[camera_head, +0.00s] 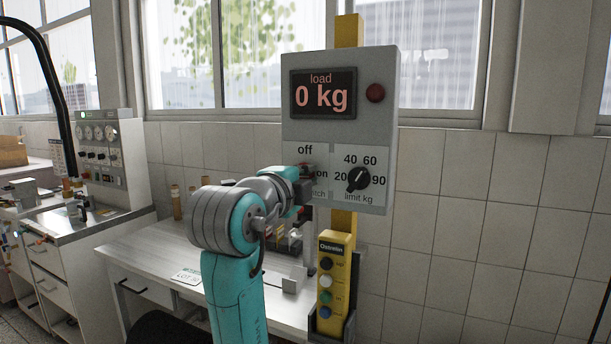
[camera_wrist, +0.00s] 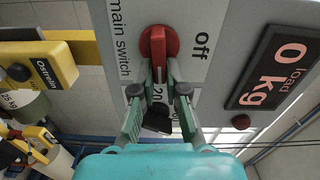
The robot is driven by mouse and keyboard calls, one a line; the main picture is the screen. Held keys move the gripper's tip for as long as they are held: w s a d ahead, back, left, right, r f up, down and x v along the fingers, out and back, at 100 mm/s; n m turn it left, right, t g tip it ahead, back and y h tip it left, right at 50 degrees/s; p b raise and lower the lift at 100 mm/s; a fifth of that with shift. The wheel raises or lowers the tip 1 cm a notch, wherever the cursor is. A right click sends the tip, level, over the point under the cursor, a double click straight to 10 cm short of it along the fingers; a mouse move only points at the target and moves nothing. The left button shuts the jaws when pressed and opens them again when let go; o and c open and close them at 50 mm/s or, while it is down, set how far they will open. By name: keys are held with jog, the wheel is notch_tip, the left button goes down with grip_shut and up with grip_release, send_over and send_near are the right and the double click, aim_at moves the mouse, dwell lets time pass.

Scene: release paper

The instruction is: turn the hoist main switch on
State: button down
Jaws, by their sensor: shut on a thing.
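The grey hoist panel (camera_head: 388,130) carries the labels "off" and, partly covered, "on" and "switch". The red main switch (camera_wrist: 158,42) shows in the wrist view, with "off" to one side and "main switch" to the other. Its narrow part runs down between my fingertips, across the line from label to label, away from "off". My gripper (camera_wrist: 160,76) is shut on this red handle, one finger on each side. In the head view my gripper (camera_head: 307,178) covers the switch. The "on" label is hidden in the wrist view.
The load display (camera_head: 322,94) reads 0 kg, beside a dark red lamp (camera_head: 375,92). The black limit knob (camera_head: 358,179) sits close right of my gripper. A yellow pendant (camera_head: 333,270) with several buttons hangs below. A workbench (camera_head: 150,250) stands behind my arm.

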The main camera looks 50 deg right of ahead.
jog(key=shift+f+m, duration=0.15)
jog(key=shift+m, duration=0.45)
jog(key=c, duration=1.2)
grip_release()
jog(key=v, duration=1.2)
